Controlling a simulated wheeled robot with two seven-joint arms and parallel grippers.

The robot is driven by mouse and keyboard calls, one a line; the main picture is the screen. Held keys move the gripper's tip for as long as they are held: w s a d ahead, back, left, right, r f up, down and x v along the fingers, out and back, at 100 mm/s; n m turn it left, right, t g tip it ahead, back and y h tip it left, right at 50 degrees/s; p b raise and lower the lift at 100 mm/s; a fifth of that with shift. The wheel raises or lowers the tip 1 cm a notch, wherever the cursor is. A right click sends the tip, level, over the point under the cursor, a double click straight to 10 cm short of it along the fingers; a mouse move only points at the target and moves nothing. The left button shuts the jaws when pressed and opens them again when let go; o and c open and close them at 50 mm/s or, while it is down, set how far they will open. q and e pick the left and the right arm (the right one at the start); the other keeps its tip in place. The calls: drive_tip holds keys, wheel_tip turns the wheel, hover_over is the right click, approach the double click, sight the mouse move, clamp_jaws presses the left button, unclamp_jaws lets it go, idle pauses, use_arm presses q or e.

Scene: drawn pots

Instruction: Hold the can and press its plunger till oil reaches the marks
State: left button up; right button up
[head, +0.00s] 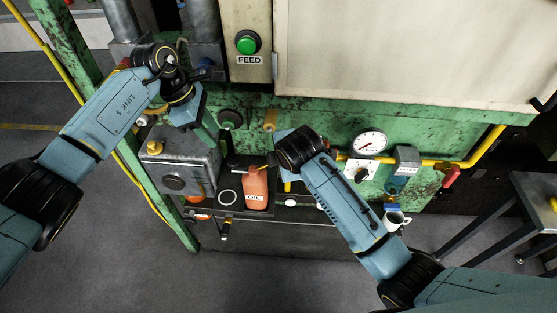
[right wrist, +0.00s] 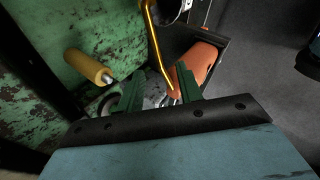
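In the head view the right fingertips are hidden behind the wrist. My left gripper (head: 208,132) points down over a grey box; whether its fingers are open is unclear. I cannot make out any oil marks.
The grey box (head: 180,165) with a yellow knob stands left of the can. A yellow roller (right wrist: 88,66) juts from the green panel. A gauge (head: 369,142), yellow pipe and white mug (head: 395,220) are at the right. A green post (head: 150,185) rises at the left.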

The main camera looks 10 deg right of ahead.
drive_tip(key=x, duration=0.7)
clamp_jaws()
idle(0.8)
